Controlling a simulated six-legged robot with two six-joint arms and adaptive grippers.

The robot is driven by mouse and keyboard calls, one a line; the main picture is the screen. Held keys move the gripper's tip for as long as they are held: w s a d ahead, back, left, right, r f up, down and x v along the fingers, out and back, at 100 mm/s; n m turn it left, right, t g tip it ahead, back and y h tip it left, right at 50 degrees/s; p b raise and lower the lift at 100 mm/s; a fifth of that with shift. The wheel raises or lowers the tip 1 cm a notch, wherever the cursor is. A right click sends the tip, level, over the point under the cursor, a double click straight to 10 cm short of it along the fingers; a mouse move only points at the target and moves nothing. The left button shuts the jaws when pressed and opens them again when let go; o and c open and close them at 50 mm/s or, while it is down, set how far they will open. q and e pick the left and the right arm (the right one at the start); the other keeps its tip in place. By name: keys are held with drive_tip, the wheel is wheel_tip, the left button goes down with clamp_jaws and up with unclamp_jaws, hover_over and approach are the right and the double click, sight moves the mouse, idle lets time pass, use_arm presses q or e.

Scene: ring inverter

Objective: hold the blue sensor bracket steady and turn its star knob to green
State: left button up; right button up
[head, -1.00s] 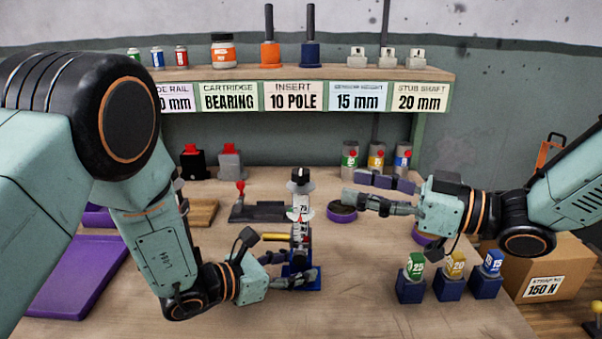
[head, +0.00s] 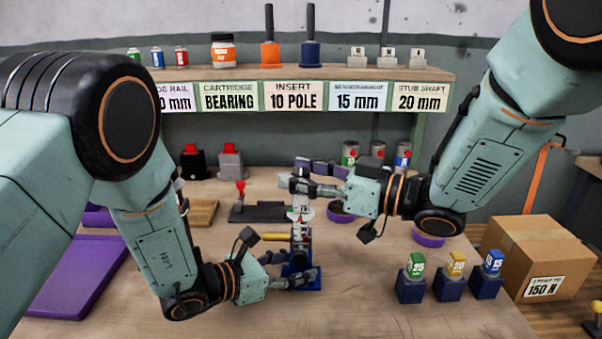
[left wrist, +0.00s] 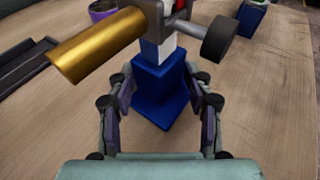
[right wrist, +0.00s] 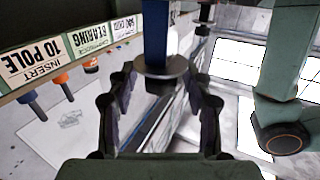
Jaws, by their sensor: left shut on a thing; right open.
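The blue sensor bracket stands on the bench on its blue base (head: 302,284), with a pale scale column (head: 301,213) above and a brass cylinder (left wrist: 95,45) at its side. My left gripper (head: 299,267) is shut on the bracket's lower part; the left wrist view shows the blue block (left wrist: 160,85) between its fingers. My right gripper (head: 300,180) is open at the column's top, where its fingers hide the knob from the head view. The right wrist view shows a blue post (right wrist: 155,30) and grey disc (right wrist: 162,68) between the open fingers; I cannot tell whether they touch.
Blue blocks with green (head: 416,265), yellow (head: 456,263) and blue (head: 493,261) tops stand at the right. A cardboard box (head: 535,255) is beyond them. A red-knobbed dark fixture (head: 258,212) and a purple ring (head: 340,213) lie behind the bracket. The front bench is clear.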

drive_tip(key=shift+a, duration=0.15)
clamp_jaws()
idle(0.5)
